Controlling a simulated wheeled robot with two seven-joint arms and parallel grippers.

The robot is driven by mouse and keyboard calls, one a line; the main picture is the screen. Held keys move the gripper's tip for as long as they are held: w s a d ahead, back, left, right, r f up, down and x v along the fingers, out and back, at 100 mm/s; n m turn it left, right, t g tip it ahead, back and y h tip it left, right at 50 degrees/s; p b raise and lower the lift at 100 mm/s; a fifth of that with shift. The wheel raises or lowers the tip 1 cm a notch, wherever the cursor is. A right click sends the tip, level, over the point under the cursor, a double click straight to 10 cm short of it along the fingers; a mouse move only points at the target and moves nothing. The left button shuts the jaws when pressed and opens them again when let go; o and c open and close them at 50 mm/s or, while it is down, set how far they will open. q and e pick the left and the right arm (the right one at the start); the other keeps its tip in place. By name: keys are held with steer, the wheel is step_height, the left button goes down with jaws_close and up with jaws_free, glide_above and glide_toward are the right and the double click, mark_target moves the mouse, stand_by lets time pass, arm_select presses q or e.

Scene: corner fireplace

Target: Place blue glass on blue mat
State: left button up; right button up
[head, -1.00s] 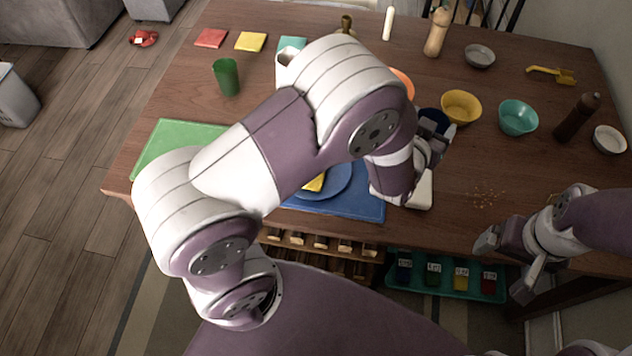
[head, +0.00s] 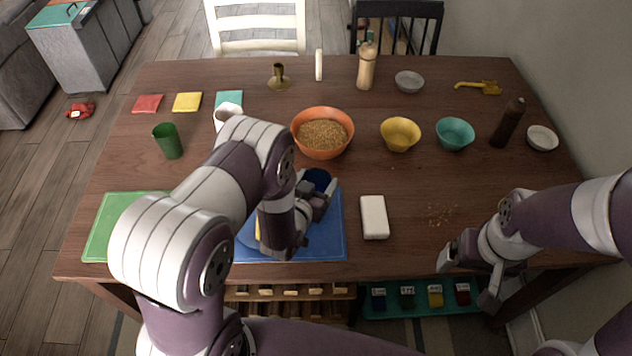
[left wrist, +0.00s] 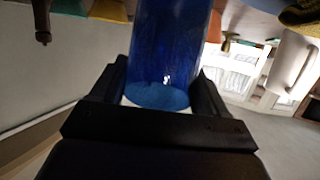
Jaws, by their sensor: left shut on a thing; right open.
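The blue glass (head: 317,180) is in my left gripper (head: 318,194), which is shut on it. In the left wrist view the blue glass (left wrist: 170,50) stands between the two dark fingers (left wrist: 160,90). In the head view the glass is over the right part of the blue mat (head: 325,235); I cannot tell how high above it. My left forearm hides part of the mat and most of a blue plate with something yellow on it. My right gripper (head: 468,268) is open and empty at the table's front right edge.
A white block (head: 374,217) lies right of the mat. An orange bowl (head: 322,133) of grain stands behind it. A green glass (head: 168,141) and a green mat (head: 105,225) are at left. Yellow (head: 400,134) and teal (head: 454,134) bowls stand behind right.

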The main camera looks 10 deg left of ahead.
arm_select(q)
steer(key=shift+f, duration=0.1)
steer(key=shift+f+b, duration=0.5)
steer(key=shift+b, duration=0.1)
steer(key=shift+r, duration=0.1)
steer(key=o, duration=1.3)
